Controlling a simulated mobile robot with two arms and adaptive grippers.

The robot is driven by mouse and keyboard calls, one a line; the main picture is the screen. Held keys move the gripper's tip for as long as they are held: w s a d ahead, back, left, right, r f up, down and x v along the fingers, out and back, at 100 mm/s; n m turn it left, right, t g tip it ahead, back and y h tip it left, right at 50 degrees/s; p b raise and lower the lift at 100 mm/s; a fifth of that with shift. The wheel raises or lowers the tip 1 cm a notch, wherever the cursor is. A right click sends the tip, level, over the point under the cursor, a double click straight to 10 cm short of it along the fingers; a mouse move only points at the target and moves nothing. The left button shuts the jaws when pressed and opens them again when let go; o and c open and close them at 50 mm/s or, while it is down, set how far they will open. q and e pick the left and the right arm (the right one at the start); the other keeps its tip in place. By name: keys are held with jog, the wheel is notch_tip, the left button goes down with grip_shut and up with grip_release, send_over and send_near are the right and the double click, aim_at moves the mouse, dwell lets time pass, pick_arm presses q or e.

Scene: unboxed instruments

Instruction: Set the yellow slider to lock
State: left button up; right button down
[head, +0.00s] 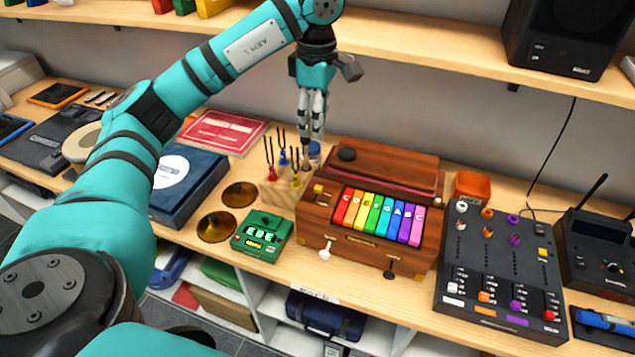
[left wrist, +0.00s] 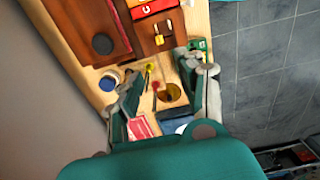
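A small yellow slider (head: 318,189) sits on the top left of a brown wooden instrument box (head: 312,222) with rainbow keys. It also shows in the left wrist view (left wrist: 158,40), beyond the fingertips. Its marks are too small to read. My left gripper (head: 311,136) points down, above and behind the slider, near the tuning forks, and does not touch the slider. In the left wrist view its fingers (left wrist: 163,82) are spread apart with nothing held between them. My right gripper is in neither view.
Upright tuning forks (head: 281,157) and a blue jar (head: 314,152) stand just left of the box. A green pedal (head: 262,236) lies in front. A dark mixer (head: 497,270) with coloured sliders and another small yellow control (head: 541,254) stands right. A shelf (head: 430,42) runs above.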

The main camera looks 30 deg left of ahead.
pick_arm(q)
send_over(318, 187)
notch_tip(318, 187, down, 6)
notch_tip(318, 187, down, 10)
jog(key=p, duration=0.3)
jog(key=shift+f, duration=0.65)
grip_shut()
